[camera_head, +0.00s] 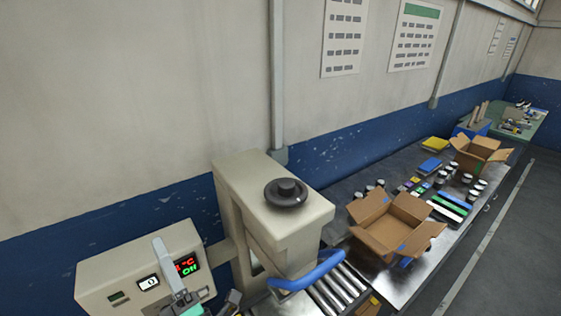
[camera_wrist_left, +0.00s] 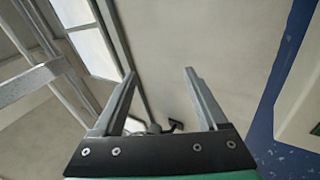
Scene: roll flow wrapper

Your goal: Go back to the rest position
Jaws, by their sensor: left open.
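My left gripper (camera_head: 190,285) is at the bottom left of the head view, in front of the control box (camera_head: 105,283) of the wrapping machine. Its grey fingers and part of its green body show there, cut off by the lower edge. In the left wrist view the left gripper (camera_wrist_left: 160,75) has its two fingers spread apart with nothing between them. Beyond them are only wall, window and ceiling parts. My right gripper is in neither view.
The beige machine (camera_head: 285,212) with a dark round knob and blue handle (camera_head: 308,272) stands right of the gripper. Rollers (camera_head: 335,288) lead to a metal table with an open carton (camera_head: 385,232), jars and coloured items. The wall is behind.

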